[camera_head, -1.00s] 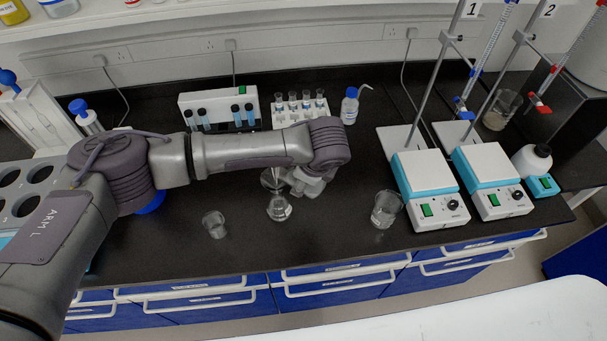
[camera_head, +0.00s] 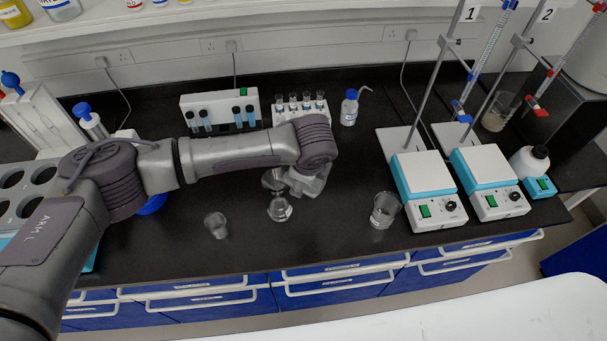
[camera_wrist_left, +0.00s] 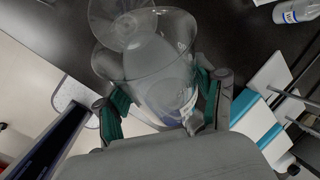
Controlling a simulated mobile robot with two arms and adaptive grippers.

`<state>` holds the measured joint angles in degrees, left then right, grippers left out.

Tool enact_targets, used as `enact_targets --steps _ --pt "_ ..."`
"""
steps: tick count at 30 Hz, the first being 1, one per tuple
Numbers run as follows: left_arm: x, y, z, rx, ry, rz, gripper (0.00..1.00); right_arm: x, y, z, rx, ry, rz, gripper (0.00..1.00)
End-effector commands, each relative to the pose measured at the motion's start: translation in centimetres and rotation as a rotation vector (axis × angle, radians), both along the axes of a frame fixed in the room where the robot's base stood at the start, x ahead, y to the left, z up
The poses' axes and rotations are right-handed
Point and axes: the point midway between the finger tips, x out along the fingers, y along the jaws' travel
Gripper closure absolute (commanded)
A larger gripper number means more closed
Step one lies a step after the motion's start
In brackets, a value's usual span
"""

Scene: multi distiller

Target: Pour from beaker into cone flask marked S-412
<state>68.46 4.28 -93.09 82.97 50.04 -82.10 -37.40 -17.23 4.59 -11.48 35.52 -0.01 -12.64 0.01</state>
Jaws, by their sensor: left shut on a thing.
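My left gripper (camera_wrist_left: 165,105) is shut on a clear glass beaker (camera_wrist_left: 165,75), with green-lined fingers on either side of it. In the head view the held beaker (camera_head: 271,181) is partly hidden by my wrist and appears just above a clear cone flask (camera_head: 280,211) standing on the black bench. In the left wrist view the flask (camera_wrist_left: 118,22) shows beyond the beaker's rim, overlapping it. I cannot tell whether they touch, or whether liquid is flowing. No marking on the flask is readable. My right gripper is out of view.
A small beaker (camera_head: 216,225) stands left of the flask, and a larger beaker (camera_head: 385,210) stands to the right. Two hotplates (camera_head: 428,188) with stands are at the right. Vial racks (camera_head: 220,109) and a wash bottle (camera_head: 349,107) are behind. The bench front is clear.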

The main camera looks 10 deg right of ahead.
Motion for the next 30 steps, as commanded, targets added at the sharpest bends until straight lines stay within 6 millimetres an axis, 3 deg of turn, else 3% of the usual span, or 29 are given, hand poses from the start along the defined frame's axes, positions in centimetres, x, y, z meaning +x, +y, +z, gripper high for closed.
enact_targets --steps 30 --pt "0.0 0.0 0.8 -0.098 0.038 0.0 0.81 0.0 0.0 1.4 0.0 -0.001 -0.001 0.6"
